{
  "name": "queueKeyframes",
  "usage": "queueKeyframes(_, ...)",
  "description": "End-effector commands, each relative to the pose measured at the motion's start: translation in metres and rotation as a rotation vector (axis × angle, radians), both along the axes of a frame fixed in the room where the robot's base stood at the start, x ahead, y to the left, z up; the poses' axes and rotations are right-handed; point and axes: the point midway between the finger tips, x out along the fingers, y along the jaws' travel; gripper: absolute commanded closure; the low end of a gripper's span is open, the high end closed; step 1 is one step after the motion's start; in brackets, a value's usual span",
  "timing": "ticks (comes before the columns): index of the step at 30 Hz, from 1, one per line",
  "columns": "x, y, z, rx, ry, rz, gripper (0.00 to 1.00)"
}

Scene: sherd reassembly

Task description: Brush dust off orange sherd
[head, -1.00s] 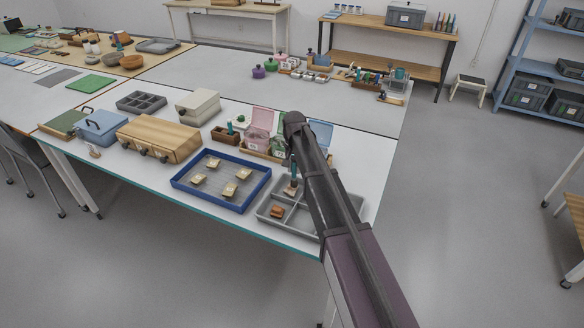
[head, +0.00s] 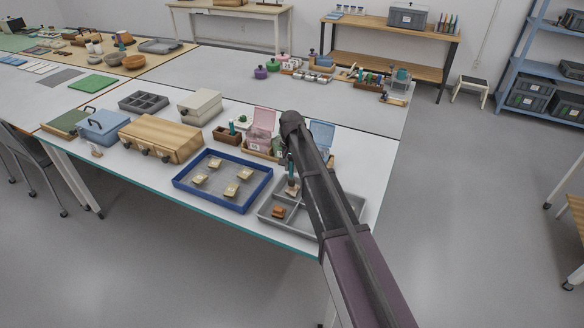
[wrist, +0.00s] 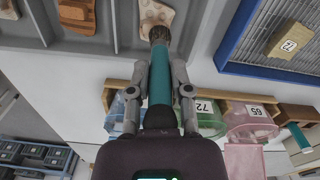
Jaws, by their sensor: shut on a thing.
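My gripper (wrist: 158,92) is shut on the teal handle of a brush (wrist: 160,72), whose dark bristles point toward the grey compartment tray (wrist: 115,22). The brush also shows upright in the head view (head: 291,168), over the tray. A darker brown sherd (wrist: 76,14) lies in the neighbouring compartment. My arm hides part of the tray in the head view.
A blue-rimmed tray (head: 185,192) with several numbered tan pieces stands left of the grey tray. Behind are pink (head: 262,125) and blue (head: 321,132) open boxes in a wooden holder. A wooden case (head: 160,138) is further left. The table's front edge is close.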

Motion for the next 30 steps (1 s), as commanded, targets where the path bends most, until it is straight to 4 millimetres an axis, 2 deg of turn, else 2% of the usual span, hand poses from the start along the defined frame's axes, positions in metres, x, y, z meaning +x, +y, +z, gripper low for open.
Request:
queueKeyframes(15, -0.008, -0.016, 0.002, 0.0, 0.0, -0.001, 1.0)
queueKeyframes(30, -0.005, -0.012, 0.001, 0.0, 0.0, 0.0, 1.0)
